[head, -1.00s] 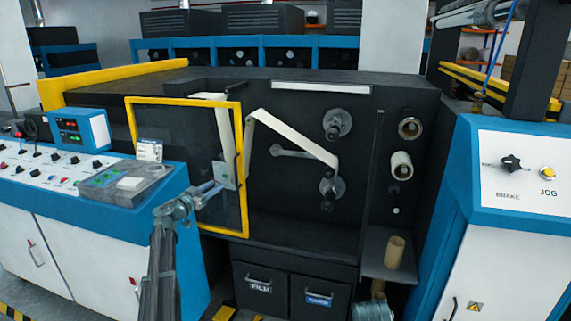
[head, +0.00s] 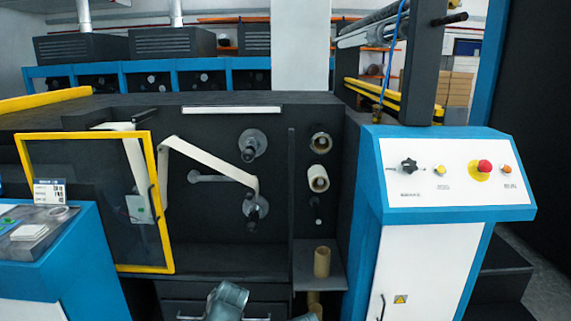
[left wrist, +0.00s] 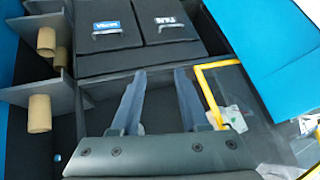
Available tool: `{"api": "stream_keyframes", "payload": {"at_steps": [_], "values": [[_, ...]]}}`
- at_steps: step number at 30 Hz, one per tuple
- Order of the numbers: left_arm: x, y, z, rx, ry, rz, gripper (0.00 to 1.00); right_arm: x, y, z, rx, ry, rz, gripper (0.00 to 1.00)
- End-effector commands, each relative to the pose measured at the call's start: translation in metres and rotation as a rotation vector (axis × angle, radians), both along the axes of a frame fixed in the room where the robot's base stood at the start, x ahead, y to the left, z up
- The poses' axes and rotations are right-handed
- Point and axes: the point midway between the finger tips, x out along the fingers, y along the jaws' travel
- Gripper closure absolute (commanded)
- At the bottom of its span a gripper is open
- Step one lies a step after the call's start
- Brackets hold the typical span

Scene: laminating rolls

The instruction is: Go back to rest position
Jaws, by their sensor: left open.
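In the left wrist view my left gripper (left wrist: 160,75) is open, with two grey fingers apart and nothing between them. The yellow-framed clear door (left wrist: 207,85) is close beside the right-hand finger in that view; I cannot tell whether they touch. In the head view this door (head: 166,200) stands at the left in front of the dark machine (head: 240,115). A grey-blue piece of my own arm (head: 228,300) shows at the bottom edge of the head view. My right gripper is not in view.
A blue and white control cabinet (head: 455,210) with a red button stands on the right. A cardboard core (head: 322,262) stands on a small shelf. Two dark drawers (left wrist: 170,22) are below the machine. A blue console (head: 80,250) is at the left.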

Motion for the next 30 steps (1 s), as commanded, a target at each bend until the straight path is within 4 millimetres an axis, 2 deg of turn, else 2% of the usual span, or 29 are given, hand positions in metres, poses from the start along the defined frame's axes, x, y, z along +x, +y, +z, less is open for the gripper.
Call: {"api": "stream_keyframes", "payload": {"at_steps": [1,3,6,12,16,18,30], "values": [[-0.030,-0.023,-0.012,-0.012,0.092,-0.042,0.55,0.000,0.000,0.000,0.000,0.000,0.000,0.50],[-0.063,-0.049,-0.025,-0.030,0.218,-0.102,0.55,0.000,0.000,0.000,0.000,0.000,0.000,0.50],[-0.106,-0.078,-0.038,-0.050,0.371,-0.185,0.55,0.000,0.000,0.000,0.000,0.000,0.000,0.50],[-0.181,-0.119,-0.050,-0.083,0.615,-0.346,0.55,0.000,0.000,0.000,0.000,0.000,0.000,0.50],[-0.225,-0.138,-0.048,-0.102,0.750,-0.449,0.55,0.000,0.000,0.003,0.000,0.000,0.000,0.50],[-0.218,-0.136,-0.024,-0.101,0.739,-0.437,0.55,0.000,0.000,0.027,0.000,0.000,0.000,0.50],[-0.216,-0.136,0.057,-0.101,0.733,-0.432,0.55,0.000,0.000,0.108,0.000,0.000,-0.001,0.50]]}}
